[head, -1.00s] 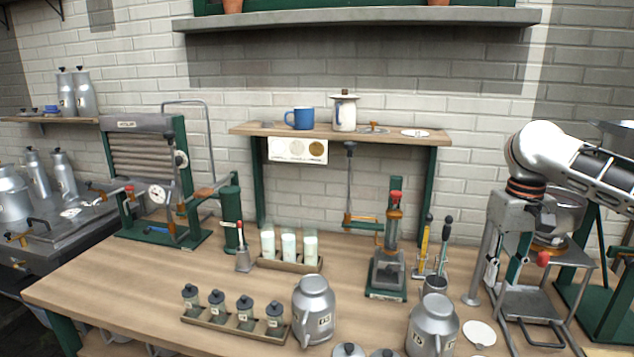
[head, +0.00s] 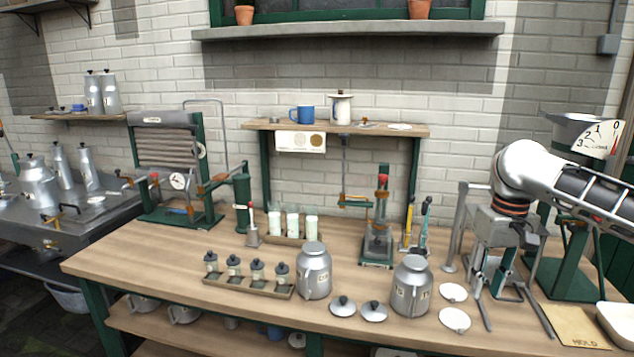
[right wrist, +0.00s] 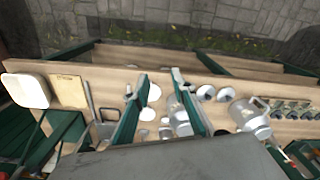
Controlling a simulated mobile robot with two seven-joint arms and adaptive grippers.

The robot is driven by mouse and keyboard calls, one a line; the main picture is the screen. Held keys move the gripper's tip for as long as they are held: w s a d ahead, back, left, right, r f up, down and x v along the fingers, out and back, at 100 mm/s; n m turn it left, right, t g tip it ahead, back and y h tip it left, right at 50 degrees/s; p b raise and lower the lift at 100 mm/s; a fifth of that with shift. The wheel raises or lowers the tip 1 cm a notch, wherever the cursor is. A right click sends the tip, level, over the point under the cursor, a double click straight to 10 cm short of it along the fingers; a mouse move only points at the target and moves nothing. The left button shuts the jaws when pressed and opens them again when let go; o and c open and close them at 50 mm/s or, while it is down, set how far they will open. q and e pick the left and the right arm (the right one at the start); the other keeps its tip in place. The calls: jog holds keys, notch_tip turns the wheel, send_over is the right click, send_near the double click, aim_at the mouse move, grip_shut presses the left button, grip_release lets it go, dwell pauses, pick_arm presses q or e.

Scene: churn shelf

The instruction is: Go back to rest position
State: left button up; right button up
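My right gripper (head: 498,288) hangs fingers-down over the right part of the wooden workbench (head: 150,258). In the right wrist view its two green fingers (right wrist: 160,112) stand apart with nothing held between them. White round discs (head: 454,320) lie on the bench to its left in the head view. The lidless-looking grey metal can (head: 411,285) stands further left. My left gripper does not show in either view.
A metal frame (head: 452,235) and green scale stand (head: 572,265) are close to my right arm. A mold board (head: 574,326) and white tray (head: 615,322) lie at front right. A shelf (head: 340,128) holds a blue mug (head: 302,114). The bench's front left is clear.

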jog(key=s+a+f+n+t+y, duration=0.2)
jog(key=s+a+f+y, duration=0.1)
jog(key=a+f, duration=1.2)
jog(key=s+a+f+n+t+y, duration=0.2)
jog(key=s+a+f+t+y, duration=0.15)
jog(key=a+f, duration=1.1)
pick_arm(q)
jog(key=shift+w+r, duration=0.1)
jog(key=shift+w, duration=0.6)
pick_arm(e)
jog(key=s+d+f+t+h, duration=0.2)
jog(key=s+d+f, duration=0.3)
jog(key=s+d, duration=0.3)
jog(key=s+d+f+t+h, duration=0.2)
jog(key=s+d+f, duration=0.4)
jog(key=s+d, duration=0.3)
jog(key=shift+s+f+m+t+h, duration=0.2)
jog(key=shift+s+m+t+h, duration=0.2)
jog(key=shift+s, duration=0.45)
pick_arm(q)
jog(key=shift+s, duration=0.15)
pick_arm(e)
jog(key=shift+a, duration=0.1)
